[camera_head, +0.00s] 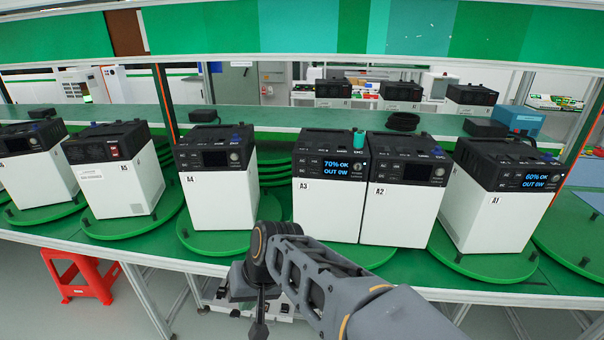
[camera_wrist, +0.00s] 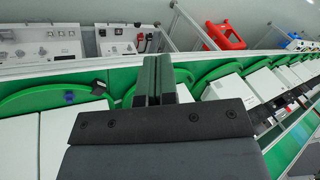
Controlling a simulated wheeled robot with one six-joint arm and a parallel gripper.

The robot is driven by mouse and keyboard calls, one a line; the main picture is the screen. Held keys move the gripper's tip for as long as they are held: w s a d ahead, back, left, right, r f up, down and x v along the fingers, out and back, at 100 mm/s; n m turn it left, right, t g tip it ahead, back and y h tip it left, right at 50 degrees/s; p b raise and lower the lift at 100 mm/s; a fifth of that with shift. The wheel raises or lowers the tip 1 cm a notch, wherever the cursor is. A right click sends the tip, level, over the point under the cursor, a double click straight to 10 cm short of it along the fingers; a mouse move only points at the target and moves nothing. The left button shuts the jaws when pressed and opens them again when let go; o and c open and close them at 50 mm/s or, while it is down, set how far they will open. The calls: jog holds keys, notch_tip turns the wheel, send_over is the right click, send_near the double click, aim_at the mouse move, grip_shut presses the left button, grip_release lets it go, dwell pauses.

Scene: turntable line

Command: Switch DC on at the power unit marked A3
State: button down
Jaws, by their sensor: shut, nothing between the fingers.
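The power unit marked A3 (camera_head: 328,212) is a white box with a dark top panel. It stands upright on a green turntable, close beside unit A2 (camera_head: 399,214). A3's small screen (camera_head: 343,168) is lit and reads 70% OK, OUT 0W. A small teal cylinder (camera_head: 359,139) shows at the right of its top.
Unit A4 (camera_head: 222,204) stands left of A3, with A5 (camera_head: 117,187) further left. A1 (camera_head: 489,216) at the right has a lit screen reading 60% OK. A red stool (camera_head: 83,275) stands under the bench. A shelf crosses above the units.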

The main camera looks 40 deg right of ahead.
aim_at(302, 170)
jog(key=w+d+r+m+t+y+b, duration=0.1)
jog(key=w+d+m+t+y, duration=0.15)
jog(key=w+m, duration=0.25)
jog(key=w+d+r+m+t+y, duration=0.1)
jog(key=w+r+m+t+y, duration=0.15)
jog(key=w+m, duration=0.2)
jog(key=w+d+r+m+t+y+b, duration=0.1)
jog(key=w+d+m+t+y, duration=0.1)
jog(key=w+m+t, duration=0.3)
jog(key=w+d+m+t+h, duration=0.2)
jog(key=d+m+t+h, duration=0.2)
jog(key=d, duration=0.6)
jog(key=w+d+r+m+t+h+b, duration=0.1)
jog(key=w+d+m+t+h, duration=0.1)
jog(key=d+m+t+h, duration=0.2)
jog(key=d+m+h, duration=0.2)
jog(key=d+m, duration=0.2)
jog(key=d, duration=0.2)
jog(key=shift+w+d+m+h, duration=0.15)
jog(key=shift+m+h, duration=0.2)
jog(key=shift+h, duration=0.05)
jog(key=shift+w, duration=0.1)
jog(key=shift+w+d+p, duration=0.55)
jog(key=shift+w+d, duration=2.45)
jog(key=shift+w, duration=0.1)
jog(key=shift+w+d, duration=0.1)
jog(key=shift+w+d+b, duration=0.2)
jog(key=shift+b, duration=0.15)
